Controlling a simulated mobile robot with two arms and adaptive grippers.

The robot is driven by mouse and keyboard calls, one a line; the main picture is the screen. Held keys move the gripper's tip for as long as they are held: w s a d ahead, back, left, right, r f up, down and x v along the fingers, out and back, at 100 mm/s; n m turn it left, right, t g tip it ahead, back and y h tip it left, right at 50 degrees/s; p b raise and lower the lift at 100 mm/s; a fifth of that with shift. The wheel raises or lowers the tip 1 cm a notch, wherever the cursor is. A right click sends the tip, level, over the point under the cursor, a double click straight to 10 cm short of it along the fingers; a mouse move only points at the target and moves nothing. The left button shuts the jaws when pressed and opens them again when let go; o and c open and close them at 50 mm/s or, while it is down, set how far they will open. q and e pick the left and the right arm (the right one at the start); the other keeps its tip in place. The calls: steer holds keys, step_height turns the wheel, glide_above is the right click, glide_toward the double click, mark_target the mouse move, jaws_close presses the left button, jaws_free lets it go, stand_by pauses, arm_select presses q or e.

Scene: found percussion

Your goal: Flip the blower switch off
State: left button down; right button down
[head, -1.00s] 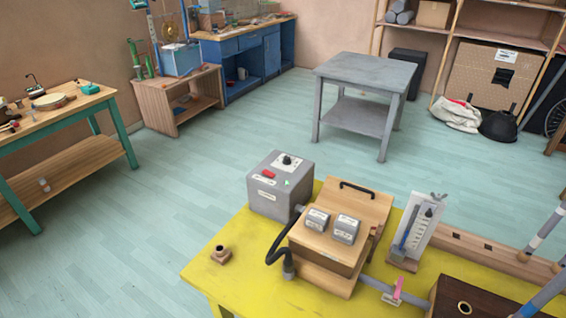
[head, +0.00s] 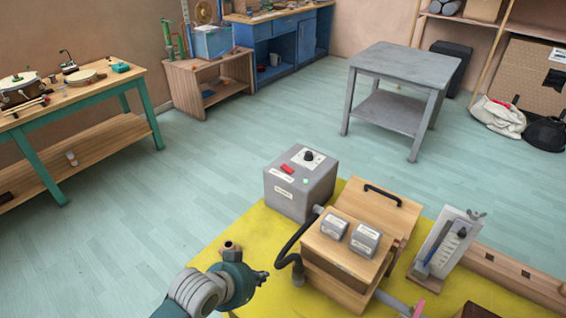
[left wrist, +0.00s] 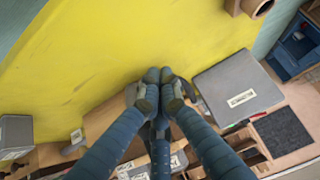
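The blower is a grey box (head: 300,187) on the yellow table in the head view. Its top carries a red switch (head: 288,169), a black knob on a white plate, and a small lit green lamp on the edge. My left gripper (head: 263,278) is low over the table's near left part, in front of the blower and apart from it. In the left wrist view its fingertips (left wrist: 159,75) are together with nothing visible between them. A grey box with a white label (left wrist: 238,89) lies right of them there; I cannot tell if it is the blower. My right gripper is out of view.
A gauge board (head: 440,248) stands further right. The yellow table top (head: 255,232) is bare left of the hose. A grey table (head: 405,70) stands behind.

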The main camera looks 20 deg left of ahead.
arm_select(q)
steer(key=w+a+r+t+h, duration=0.1)
steer(key=w+a+r+t, duration=0.2)
steer(key=w+r, duration=0.6)
steer(key=w+a+r+m+t+h, duration=0.1)
steer(key=w+a+r+t, duration=0.2)
steer(key=w+r, duration=0.7)
steer(key=shift+w+r+t, duration=0.2)
steer(key=shift+w+t, duration=0.3)
steer(key=shift+w, duration=0.75)
steer(key=shift+w, duration=0.15)
steer(key=p, duration=0.2)
glide_above(287, 169)
steer(key=s, duration=0.1)
steer(key=f, duration=0.2)
steer(key=shift+s+a+f, duration=0.1)
steer(key=shift+a+f, duration=0.25)
steer(key=f, duration=0.2)
steer(key=shift+a+f, duration=0.3)
steer(key=shift+f, duration=0.05)
steer(key=shift+a+f, duration=0.2)
steer(key=shift+f, duration=0.3)
